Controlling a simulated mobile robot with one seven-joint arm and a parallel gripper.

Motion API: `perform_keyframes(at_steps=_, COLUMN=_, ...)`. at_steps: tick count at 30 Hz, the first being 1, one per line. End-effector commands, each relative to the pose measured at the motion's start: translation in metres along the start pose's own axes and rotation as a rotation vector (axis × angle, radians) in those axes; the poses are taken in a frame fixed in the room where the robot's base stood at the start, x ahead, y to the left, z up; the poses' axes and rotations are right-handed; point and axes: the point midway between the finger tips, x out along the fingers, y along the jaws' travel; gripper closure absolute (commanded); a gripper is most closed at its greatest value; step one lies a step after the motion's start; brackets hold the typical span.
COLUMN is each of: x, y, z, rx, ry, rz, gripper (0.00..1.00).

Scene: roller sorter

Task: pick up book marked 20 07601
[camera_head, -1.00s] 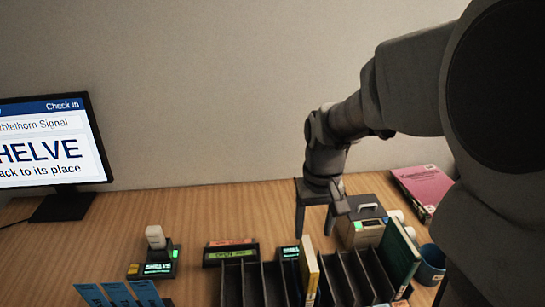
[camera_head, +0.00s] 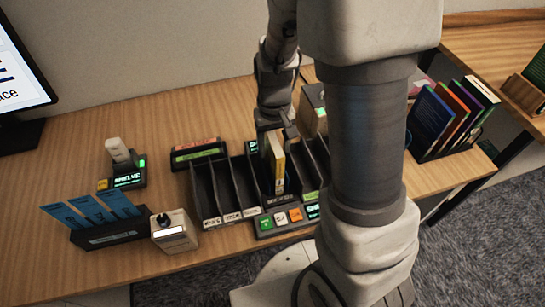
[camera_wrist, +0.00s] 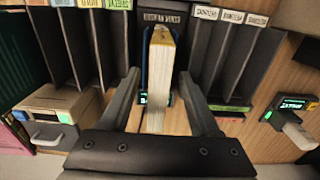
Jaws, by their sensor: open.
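A thin yellow book with pale page edges (camera_head: 275,158) stands upright in a slot of the dark sorter rack (camera_head: 207,190). The wrist view shows the book (camera_wrist: 160,75) end-on, with a blue edge along its left side. I cannot read a number on it. My gripper (camera_wrist: 159,92) is open, with one finger on each side of the book and gaps between. In the head view my gripper (camera_head: 271,127) is at the book's far upper end, its fingers partly hidden.
A scanner in a lit cradle (camera_head: 122,165), blue cards in a holder (camera_head: 105,213) and a small box with a knob (camera_head: 174,232) stand left of the rack. Several coloured books (camera_head: 450,112) stand at right. My arm hides part of the rack's right side.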

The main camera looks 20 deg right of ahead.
Motion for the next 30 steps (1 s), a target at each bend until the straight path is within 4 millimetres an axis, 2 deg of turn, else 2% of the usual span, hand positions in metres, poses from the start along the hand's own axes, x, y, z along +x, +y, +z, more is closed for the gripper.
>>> perform_keyframes(at_steps=12, x=0.049, y=0.002, z=-0.007, rx=0.001, ry=-0.002, rz=0.0, gripper=0.38)
perform_keyframes(at_steps=21, x=0.051, y=0.002, z=-0.007, rx=0.0, ry=0.0, rz=0.0, gripper=0.39)
perform_keyframes(at_steps=30, x=0.051, y=0.002, z=-0.007, rx=0.0, ry=0.0, rz=0.0, gripper=0.93)
